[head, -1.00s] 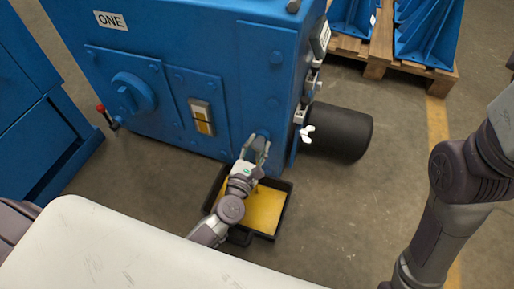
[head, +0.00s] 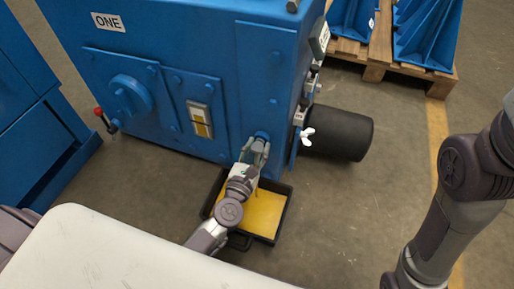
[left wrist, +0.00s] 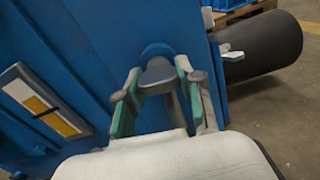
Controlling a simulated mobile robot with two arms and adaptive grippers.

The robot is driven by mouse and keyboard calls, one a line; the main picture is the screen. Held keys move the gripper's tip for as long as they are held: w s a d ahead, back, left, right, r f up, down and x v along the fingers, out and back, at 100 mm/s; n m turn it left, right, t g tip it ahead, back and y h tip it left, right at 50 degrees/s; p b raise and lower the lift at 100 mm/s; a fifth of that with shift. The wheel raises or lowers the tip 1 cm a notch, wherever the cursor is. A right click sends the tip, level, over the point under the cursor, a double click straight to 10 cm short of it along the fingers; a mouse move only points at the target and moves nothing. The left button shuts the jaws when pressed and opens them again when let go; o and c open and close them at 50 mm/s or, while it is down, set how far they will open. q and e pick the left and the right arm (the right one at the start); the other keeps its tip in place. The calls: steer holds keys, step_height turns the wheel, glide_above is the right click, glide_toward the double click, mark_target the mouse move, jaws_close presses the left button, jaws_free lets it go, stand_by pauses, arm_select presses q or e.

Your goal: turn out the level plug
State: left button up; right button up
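The level plug (left wrist: 158,74) is a grey, flat-sided head on a round blue boss low on the blue housing (head: 185,45). My left gripper (left wrist: 157,82) has its two green-padded fingers on either side of the plug, and the pads appear to touch it. In the head view the left gripper (head: 254,148) reaches the housing's lower front, and its fingers mostly hide the plug. The plug is still seated at the housing. My right arm shows at the right of the head view, but its gripper is out of frame.
A black-rimmed tray with a yellow floor (head: 263,216) lies below the left gripper. A sight gauge (head: 200,120) is left of the plug. A white wing nut (head: 307,136) and a black cylinder (head: 340,132) are to the right. A pallet (head: 410,72) stands behind.

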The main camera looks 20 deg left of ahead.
arm_select(q)
steer(key=o, duration=0.4)
steer(key=shift+w, duration=0.1)
steer(key=s, duration=0.7)
steer(key=shift+s+a, duration=0.1)
steer(key=shift+s, duration=0.2)
